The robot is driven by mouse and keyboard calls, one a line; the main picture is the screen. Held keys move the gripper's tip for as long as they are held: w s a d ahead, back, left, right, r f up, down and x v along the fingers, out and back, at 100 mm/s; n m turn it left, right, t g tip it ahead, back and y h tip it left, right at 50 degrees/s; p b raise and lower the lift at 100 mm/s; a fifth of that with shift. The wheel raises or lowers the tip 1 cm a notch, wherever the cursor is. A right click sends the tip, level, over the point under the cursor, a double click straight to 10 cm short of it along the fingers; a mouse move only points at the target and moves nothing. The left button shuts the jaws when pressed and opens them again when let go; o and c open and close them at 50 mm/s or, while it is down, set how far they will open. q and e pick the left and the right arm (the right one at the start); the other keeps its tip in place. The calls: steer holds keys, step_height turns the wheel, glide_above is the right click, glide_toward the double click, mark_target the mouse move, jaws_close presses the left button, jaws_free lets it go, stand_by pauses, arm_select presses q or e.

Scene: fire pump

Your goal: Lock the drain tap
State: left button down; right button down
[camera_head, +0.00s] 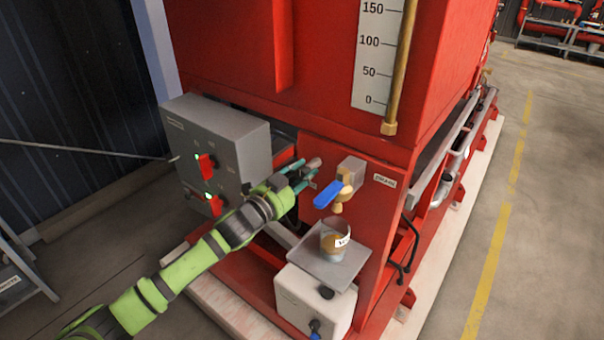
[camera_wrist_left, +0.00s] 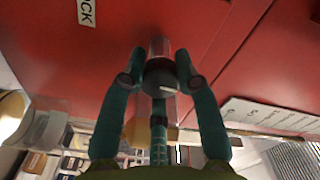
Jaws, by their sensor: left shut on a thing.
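The drain tap (camera_head: 346,180) has a brass body and a blue lever (camera_head: 328,195) that slants down to the left, on the red panel beside a "DRAIN" label (camera_head: 384,181). To its left, my left gripper (camera_head: 299,177) reaches in to the panel and is shut on a small rounded knob (camera_head: 313,163). In the left wrist view the gripper (camera_wrist_left: 160,84) has its fingers around this cylindrical knob (camera_wrist_left: 160,72), dark at its near end. A white label (camera_wrist_left: 86,12) reading "OCK", cut off by the frame edge, is on the panel nearby. My right gripper is not in view.
A grey control box (camera_head: 216,143) with red switches is close to my left arm. Open floor with a yellow line (camera_head: 494,250) lies at the right.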

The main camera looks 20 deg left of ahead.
arm_select(q)
steer(key=shift+f, duration=0.2)
steer(key=c, duration=0.9)
jaws_free()
steer(key=shift+r, duration=0.1)
steer(key=v, duration=1.2)
